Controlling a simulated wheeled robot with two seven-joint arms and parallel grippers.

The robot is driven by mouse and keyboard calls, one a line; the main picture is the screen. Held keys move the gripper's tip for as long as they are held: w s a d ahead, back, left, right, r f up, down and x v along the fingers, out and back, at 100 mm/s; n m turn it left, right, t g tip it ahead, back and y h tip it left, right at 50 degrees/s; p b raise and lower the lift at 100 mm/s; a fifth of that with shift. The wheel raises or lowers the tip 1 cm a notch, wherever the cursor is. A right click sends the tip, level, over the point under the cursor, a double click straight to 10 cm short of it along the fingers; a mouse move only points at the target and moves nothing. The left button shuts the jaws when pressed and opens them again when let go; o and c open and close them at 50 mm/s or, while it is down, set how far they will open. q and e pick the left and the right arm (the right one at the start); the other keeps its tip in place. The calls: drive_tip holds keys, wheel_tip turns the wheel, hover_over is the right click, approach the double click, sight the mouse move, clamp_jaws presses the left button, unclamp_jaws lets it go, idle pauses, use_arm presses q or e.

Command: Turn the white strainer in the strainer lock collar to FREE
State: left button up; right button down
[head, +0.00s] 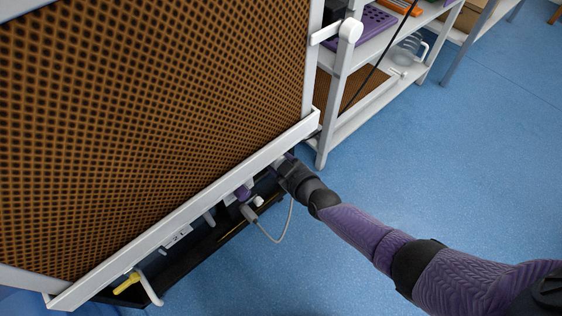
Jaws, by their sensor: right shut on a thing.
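My right arm reaches in from the lower right, and its dark gripper (283,165) is at the right end of the black trough, under the lower rail of the brown perforated panel. It is shut on a small pale part there, which looks like the white strainer; the fingers and the rail hide most of it. A bit of purple shows beside the fingers, perhaps the lock collar. I cannot read any FREE mark or tell which way the strainer is turned. My left gripper is not in view.
Left of the gripper are a purple fitting (243,193), a white knob (258,201) and a grey hose (291,218) looping down. A yellow handle (127,283) is at the trough's far left. A white shelf rack (328,140) stands close behind. Blue floor at right is clear.

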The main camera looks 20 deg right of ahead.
drive_tip(key=shift+r, duration=0.1)
drive_tip(key=shift+a+r+n+t+h+p, duration=0.1)
drive_tip(key=shift+a+n+t+h+p, duration=0.1)
drive_tip(key=shift+n+t+h+p, duration=0.45)
drive_tip(key=shift+w+d+n+h+b, duration=0.1)
drive_tip(key=shift+n+h+b, duration=0.25)
drive_tip(key=shift+n, duration=0.7)
drive_tip(key=shift+f+n+t+h+b, duration=0.2)
drive_tip(key=shift+n+t, duration=0.1)
drive_tip(key=shift+n, duration=0.25)
drive_tip(key=shift+f+n+t+h+b, duration=0.1)
drive_tip(key=shift+n+t+b, duration=0.15)
drive_tip(key=shift+n, duration=0.3)
drive_tip(key=shift+c, duration=1.7)
unclamp_jaws()
drive_tip(key=shift+r, duration=0.2)
drive_tip(key=o, duration=0.3)
drive_tip(key=shift+w, duration=0.1)
drive_tip(key=shift+f, duration=0.15)
drive_tip(key=shift+c, duration=0.4)
